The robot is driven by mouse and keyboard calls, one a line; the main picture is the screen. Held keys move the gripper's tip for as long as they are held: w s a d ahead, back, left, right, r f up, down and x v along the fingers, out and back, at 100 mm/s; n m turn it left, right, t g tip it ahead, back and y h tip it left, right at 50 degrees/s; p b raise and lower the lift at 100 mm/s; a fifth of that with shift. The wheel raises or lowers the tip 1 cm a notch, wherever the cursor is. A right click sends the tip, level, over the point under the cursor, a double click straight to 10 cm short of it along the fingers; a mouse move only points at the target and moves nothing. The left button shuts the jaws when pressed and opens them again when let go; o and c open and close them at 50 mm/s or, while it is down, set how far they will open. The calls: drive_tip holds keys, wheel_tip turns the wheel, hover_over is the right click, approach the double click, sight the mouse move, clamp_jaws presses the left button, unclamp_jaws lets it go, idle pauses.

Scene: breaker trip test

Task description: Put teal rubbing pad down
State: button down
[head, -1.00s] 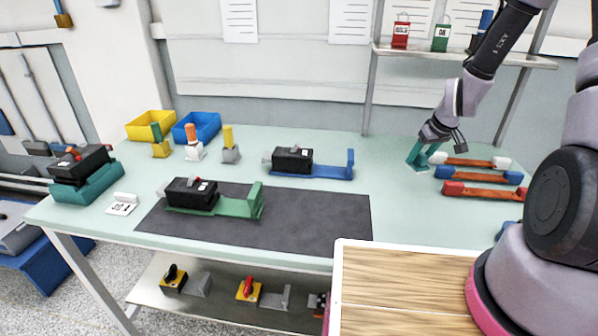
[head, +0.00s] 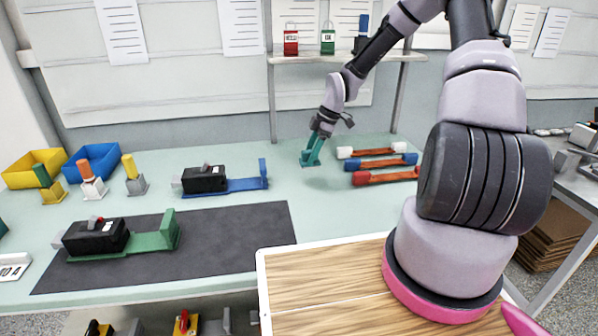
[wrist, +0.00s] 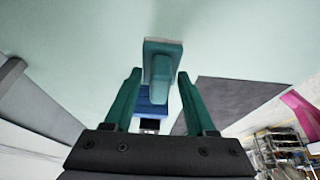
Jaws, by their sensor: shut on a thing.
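The teal rubbing pad (head: 309,159) is at the back right of the pale green worktop, left of the coloured-end bars. My gripper (head: 318,137) points down over it and is shut on its upright handle. In the wrist view, the pad (wrist: 162,50) shows beyond my gripper's teal fingers (wrist: 158,95), with its handle between them. The pad's base is at or just above the worktop; I cannot tell whether it touches.
Bars with white, blue and red ends (head: 375,164) lie just right of the pad. A breaker on a blue stand (head: 235,184) is to the left. A dark mat (head: 235,232) lies in front. A shelf (head: 345,57) with padlocks is above. Worktop around the pad's left and front is clear.

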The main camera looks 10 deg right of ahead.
drive_tip(key=shift+f, duration=2.85)
drive_tip(key=shift+f, duration=0.1)
drive_tip(key=shift+c, duration=1.1)
unclamp_jaws()
